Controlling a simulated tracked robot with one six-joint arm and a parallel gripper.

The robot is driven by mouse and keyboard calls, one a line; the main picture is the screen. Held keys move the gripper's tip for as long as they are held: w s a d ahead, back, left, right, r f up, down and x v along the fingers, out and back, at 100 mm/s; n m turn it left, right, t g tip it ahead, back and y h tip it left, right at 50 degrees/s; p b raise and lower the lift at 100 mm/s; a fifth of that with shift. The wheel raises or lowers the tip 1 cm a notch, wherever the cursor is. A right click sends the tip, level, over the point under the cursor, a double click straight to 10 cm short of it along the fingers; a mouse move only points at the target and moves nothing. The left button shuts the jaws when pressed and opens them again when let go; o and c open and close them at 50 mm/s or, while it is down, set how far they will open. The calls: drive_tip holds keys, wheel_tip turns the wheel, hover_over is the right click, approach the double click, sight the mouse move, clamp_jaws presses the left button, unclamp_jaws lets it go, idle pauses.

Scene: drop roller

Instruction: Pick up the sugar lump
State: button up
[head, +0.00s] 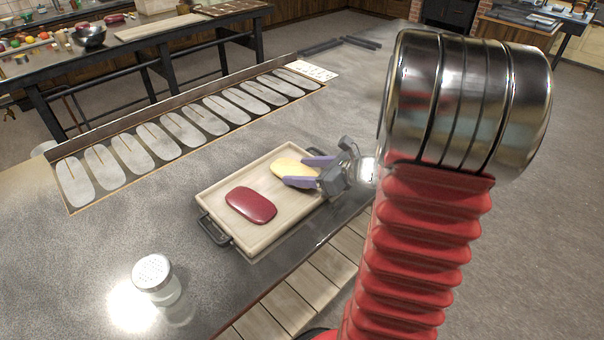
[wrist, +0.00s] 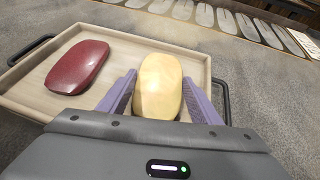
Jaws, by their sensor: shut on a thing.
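A pale yellow sugar lump (head: 287,166), smooth and rounded, is at the far right part of a wooden tray (head: 205,196). My gripper (head: 294,171) reaches in from the right, with one purple finger on each side of the yellow lump, shut on it. A dark red lump (head: 251,204) of similar shape lies apart in the tray, left of the yellow one in the wrist view.
The tray has dark handles (head: 212,230) at its ends. A glass jar with a perforated lid (head: 155,278) stands on the grey worktop at front left. A row of flat oval moulds (head: 165,140) lies beyond the tray. The worktop between is clear.

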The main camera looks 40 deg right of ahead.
sight(302, 174)
wheel_tip(302, 174, up, 9)
drive_tip(key=shift+f, duration=0.1)
idle(0.3)
